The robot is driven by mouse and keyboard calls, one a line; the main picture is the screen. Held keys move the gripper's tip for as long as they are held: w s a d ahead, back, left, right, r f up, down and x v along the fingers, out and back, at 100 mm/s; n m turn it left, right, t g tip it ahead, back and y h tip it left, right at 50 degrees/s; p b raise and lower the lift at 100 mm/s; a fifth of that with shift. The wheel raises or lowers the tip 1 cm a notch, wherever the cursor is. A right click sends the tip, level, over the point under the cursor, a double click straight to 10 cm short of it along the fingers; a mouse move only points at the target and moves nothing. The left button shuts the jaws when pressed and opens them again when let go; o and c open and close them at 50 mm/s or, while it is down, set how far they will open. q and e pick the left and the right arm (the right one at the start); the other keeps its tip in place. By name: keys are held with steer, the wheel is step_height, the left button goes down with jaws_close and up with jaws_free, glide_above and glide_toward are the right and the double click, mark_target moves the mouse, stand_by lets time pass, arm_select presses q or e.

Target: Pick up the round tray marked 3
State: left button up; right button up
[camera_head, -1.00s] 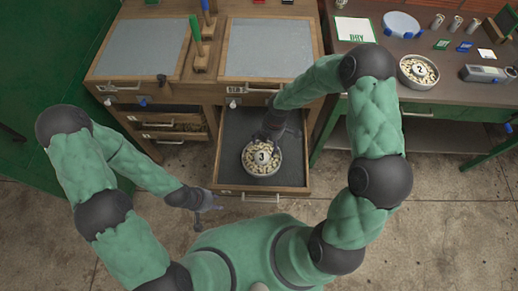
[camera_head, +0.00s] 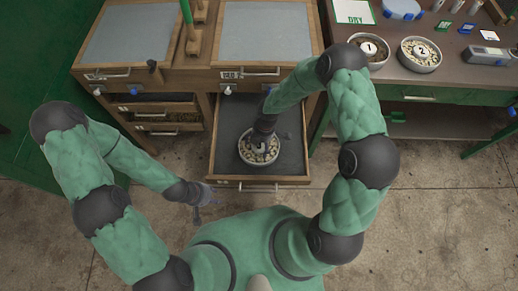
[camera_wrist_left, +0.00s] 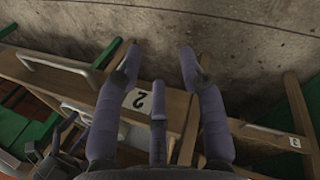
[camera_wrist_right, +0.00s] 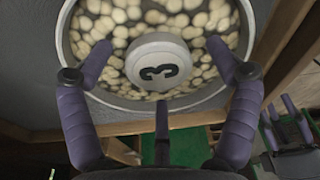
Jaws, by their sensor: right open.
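The round tray marked 3 (camera_head: 258,158), pale-rimmed and filled with beige bean-like pieces, lies in the open drawer (camera_head: 289,155). In the right wrist view its white hub with a black 3 (camera_wrist_right: 158,62) shows upside down. My right gripper (camera_head: 263,139) is directly over the tray and partly hides it. In the right wrist view my right gripper (camera_wrist_right: 158,55) is open, its fingers apart over the tray on either side of the hub. Contact cannot be told. My left gripper (camera_head: 208,203) is open and empty in front of the cabinet, left of the drawer; it also shows in the left wrist view (camera_wrist_left: 160,65).
Tray 1 (camera_head: 370,60) and tray 2 (camera_head: 420,66) stand on the right-hand bench, beside a grey device (camera_head: 484,55). Smaller drawers (camera_head: 170,128) are at the left, slightly open. Wooden drawer walls surround tray 3. The floor (camera_head: 440,220) at right is clear.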

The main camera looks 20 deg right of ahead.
steer(key=shift+f, duration=0.1)
steer(key=shift+c, duration=0.3)
steer(key=c, duration=1.5)
steer(key=shift+s, duration=0.1)
